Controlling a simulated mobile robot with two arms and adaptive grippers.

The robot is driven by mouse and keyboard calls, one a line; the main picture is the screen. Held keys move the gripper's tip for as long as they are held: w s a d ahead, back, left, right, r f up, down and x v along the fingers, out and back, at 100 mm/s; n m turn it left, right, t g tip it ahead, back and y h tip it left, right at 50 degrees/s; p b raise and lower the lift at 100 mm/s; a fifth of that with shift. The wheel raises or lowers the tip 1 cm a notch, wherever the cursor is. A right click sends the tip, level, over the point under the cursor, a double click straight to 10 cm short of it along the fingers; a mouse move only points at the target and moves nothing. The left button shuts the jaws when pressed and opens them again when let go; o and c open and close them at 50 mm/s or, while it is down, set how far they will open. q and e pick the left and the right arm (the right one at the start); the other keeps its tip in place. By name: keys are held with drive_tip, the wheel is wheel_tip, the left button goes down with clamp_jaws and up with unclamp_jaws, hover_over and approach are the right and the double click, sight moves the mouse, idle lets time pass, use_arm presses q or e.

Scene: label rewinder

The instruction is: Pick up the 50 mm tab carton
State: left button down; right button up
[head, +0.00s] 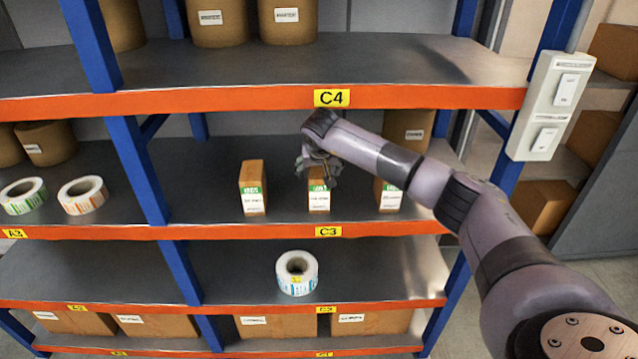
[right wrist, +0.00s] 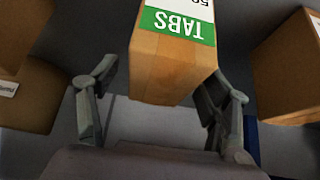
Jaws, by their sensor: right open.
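Three small tan cartons with green-and-white labels stand upright on shelf C3: a left carton (head: 253,188), a middle carton (head: 319,201) and a right carton (head: 387,196). My right gripper (head: 320,172) is at the top of the middle carton and hides its upper part. The number above TABS is cut off at the frame edge and seems to start with 5. My left gripper is not in view.
Shelf board C4 (head: 260,98) runs above my right forearm. A blue post (head: 140,170) stands left of the cartons. A brown roll (head: 404,128) stands behind the right carton. A label roll (head: 297,273) lies on the shelf below. A switch box (head: 548,105) is at right.

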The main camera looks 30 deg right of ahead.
drive_tip(key=shift+c, duration=0.6)
drive_tip(key=shift+r, duration=0.1)
clamp_jaws()
idle(0.3)
